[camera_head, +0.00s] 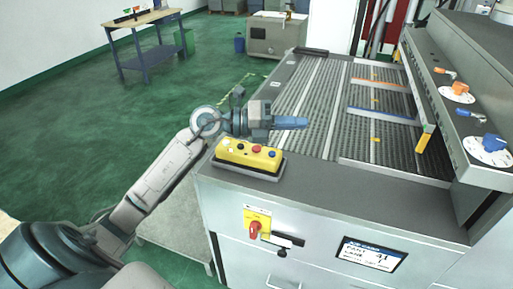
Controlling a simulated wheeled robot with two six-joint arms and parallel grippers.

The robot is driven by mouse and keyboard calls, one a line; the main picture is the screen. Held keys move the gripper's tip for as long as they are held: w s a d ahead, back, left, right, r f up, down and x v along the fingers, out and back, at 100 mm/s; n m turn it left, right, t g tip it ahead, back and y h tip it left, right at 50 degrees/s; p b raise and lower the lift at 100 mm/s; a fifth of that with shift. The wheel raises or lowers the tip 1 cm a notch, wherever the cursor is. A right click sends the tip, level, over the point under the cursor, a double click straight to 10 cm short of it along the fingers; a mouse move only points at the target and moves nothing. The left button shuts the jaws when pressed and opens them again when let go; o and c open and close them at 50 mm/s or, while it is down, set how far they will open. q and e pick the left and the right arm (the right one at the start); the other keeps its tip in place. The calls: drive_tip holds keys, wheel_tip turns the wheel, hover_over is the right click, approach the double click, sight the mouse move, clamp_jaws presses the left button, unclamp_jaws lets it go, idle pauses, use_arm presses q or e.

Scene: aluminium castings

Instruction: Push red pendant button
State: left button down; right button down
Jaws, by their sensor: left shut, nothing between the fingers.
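A yellow pendant box (249,157) lies on the near left corner of the grey machine's top. It carries a row of small buttons: the red button (256,149) is near its middle, with dark ones beside it and a blue one at its right end. My left gripper (303,123) is shut and empty. It is above and beyond the pendant, its blue fingertips pointing right over the ribbed bed, apart from the buttons. My right gripper is out of view.
The grey machine (330,200) has a ribbed bed with coloured strips. A control panel with orange and blue knobs (491,143) rises at the right. A red rotary switch (255,229) is on the front face. A workbench (145,22) stands far back left; the green floor is open.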

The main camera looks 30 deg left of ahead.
use_arm(q)
drive_tip(key=w+a+f+g+y, duration=0.2)
drive_tip(key=a+y, duration=0.2)
drive_tip(key=y, duration=0.6)
hover_over(253, 149)
drive_tip(key=shift+a+f, duration=0.1)
wheel_tip(253, 149, down, 9)
drive_tip(key=b, duration=0.6)
idle(1.4)
drive_tip(key=shift+f+b, duration=0.35)
drive_tip(key=shift+b, duration=0.2)
